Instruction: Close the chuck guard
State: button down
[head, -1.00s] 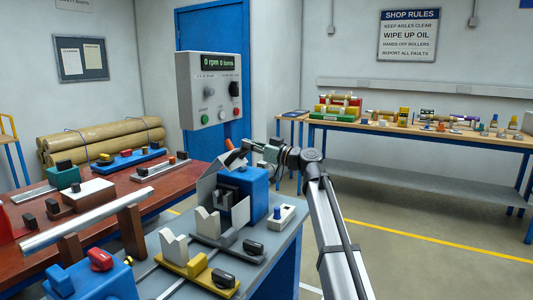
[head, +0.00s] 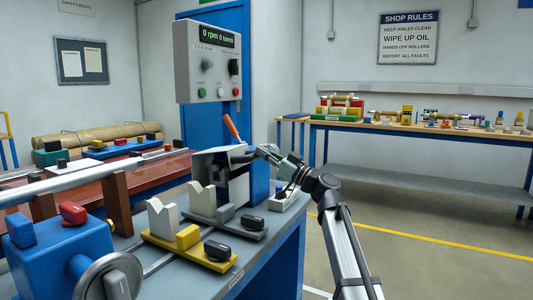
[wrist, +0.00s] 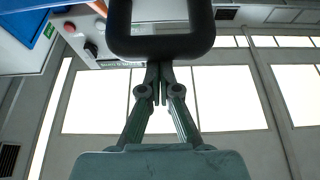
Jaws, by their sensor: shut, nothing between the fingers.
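The chuck guard (head: 213,162) shows in the head view as a pale grey plate in front of the blue headstock (head: 258,178). An orange-tipped lever (head: 231,126) rises at its top edge. My gripper (head: 252,153) is shut and empty at the guard's upper right, its fingers pointing left; I cannot tell if they touch the plate. In the wrist view my shut fingers (wrist: 158,85) point up the picture. A dark rounded loop (wrist: 160,46) lies across the picture at their tips; I cannot tell what it belongs to.
A control box (head: 208,62) reading 0 rpm stands behind the guard. Cream V-supports (head: 163,218), a yellow base (head: 188,243) and a handwheel (head: 110,278) are in front. A small white switch box (head: 287,201) sits right of the headstock. The floor to the right is clear.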

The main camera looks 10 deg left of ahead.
notch_tip(320, 180, down, 4)
jog(key=shift+f+b, duration=0.1)
jog(key=shift+b, duration=1)
